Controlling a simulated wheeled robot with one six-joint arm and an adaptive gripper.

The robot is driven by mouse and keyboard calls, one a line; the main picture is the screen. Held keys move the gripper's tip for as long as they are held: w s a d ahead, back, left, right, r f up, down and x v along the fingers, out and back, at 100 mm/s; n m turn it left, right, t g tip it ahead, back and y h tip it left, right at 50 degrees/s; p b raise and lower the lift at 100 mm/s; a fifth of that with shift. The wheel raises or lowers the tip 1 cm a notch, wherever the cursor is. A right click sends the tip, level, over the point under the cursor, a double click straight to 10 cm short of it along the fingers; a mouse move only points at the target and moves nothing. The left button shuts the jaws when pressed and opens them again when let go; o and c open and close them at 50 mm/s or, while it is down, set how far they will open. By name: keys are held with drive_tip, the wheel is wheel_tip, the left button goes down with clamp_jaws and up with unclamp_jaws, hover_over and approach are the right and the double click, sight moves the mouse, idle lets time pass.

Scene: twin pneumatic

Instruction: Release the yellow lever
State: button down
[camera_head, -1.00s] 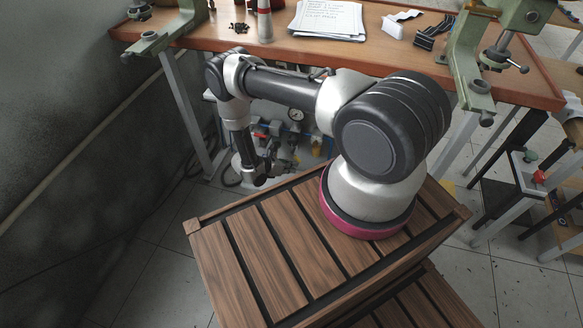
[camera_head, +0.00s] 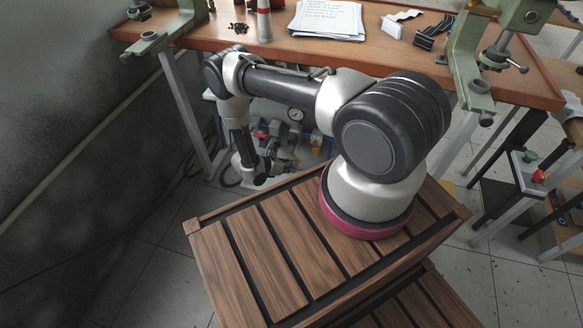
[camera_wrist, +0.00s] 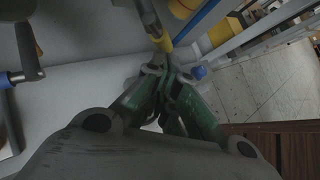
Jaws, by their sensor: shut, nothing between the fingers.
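In the wrist view, my gripper (camera_wrist: 167,68) is shut and empty, its green fingers together. A grey bar with a yellow tip, which looks like the yellow lever (camera_wrist: 163,43), points down toward my fingertips. The yellow tip lies just beyond the fingers. I cannot tell whether they touch. In the head view, my gripper is down in front of the pneumatic unit under the table, too dark and small there to read. The yellow lever cannot be made out in that view.
In the wrist view, a yellow cylinder (camera_wrist: 184,8), a blue knob (camera_wrist: 199,72) and a dark handle (camera_wrist: 28,58) are close around. In the head view, a pressure gauge (camera_head: 296,114) sits under the wooden table (camera_head: 225,35). Open floor lies right of the unit in the wrist view.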

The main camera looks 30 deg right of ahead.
drive_tip(key=shift+r, duration=0.6)
drive_tip(key=a+f, duration=0.1)
drive_tip(key=a, duration=1.2)
drive_tip(key=shift+f, duration=0.35)
drive_tip(key=shift+a, duration=0.1)
